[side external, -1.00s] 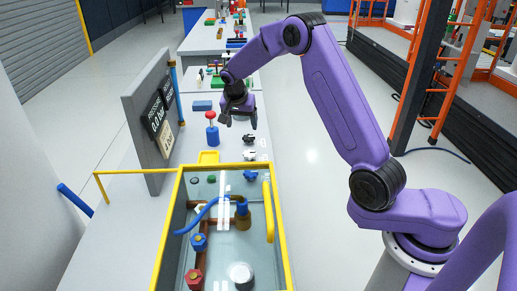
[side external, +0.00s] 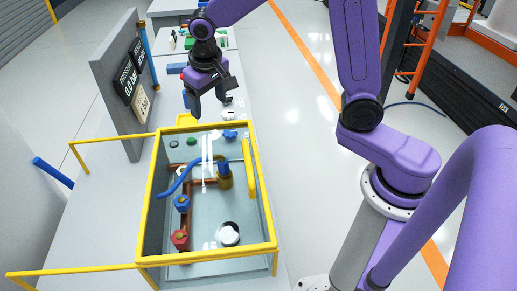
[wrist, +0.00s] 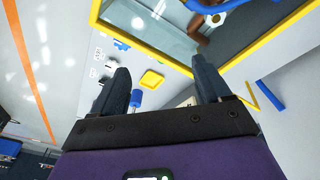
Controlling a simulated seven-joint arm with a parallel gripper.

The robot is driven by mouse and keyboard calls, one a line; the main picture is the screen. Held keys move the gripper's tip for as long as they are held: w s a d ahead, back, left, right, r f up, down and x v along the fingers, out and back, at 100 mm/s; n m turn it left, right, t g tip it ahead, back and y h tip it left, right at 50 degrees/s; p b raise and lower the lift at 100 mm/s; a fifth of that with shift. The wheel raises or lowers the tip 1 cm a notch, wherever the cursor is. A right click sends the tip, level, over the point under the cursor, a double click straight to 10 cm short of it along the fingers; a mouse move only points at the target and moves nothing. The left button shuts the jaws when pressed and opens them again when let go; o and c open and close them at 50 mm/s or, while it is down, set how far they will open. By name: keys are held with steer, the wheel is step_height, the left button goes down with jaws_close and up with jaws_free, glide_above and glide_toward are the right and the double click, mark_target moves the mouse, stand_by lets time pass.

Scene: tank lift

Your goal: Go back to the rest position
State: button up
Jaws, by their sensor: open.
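My gripper (side external: 210,106) hangs pointing down over the bench, just beyond the far end of the yellow-framed tank (side external: 207,254). Its two fingers are apart, with nothing held between them. In the wrist view my gripper (wrist: 163,80) shows both dark fingers spread. A yellow block (wrist: 152,79) and a blue post (wrist: 136,99) show between the fingers, lower down. The tank's yellow rim (wrist: 150,52) crosses the top of that view. In the side view my gripper hides part of the bench behind it.
A grey panel with displays (side external: 122,85) stands upright at the left. Floor right of the bench is clear.

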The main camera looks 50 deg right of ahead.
steer(key=s+d+n+g, duration=0.1)
steer(key=s+n, duration=0.5)
steer(key=s, duration=0.8)
steer(key=s+d+n+y, duration=0.1)
steer(key=s+d+n, duration=0.2)
steer(key=s+n, duration=0.4)
steer(key=s, duration=0.8)
steer(key=shift+s+d+r+g+y, duration=0.15)
steer(key=shift+d+g+y, duration=0.15)
steer(key=shift+g, duration=0.1)
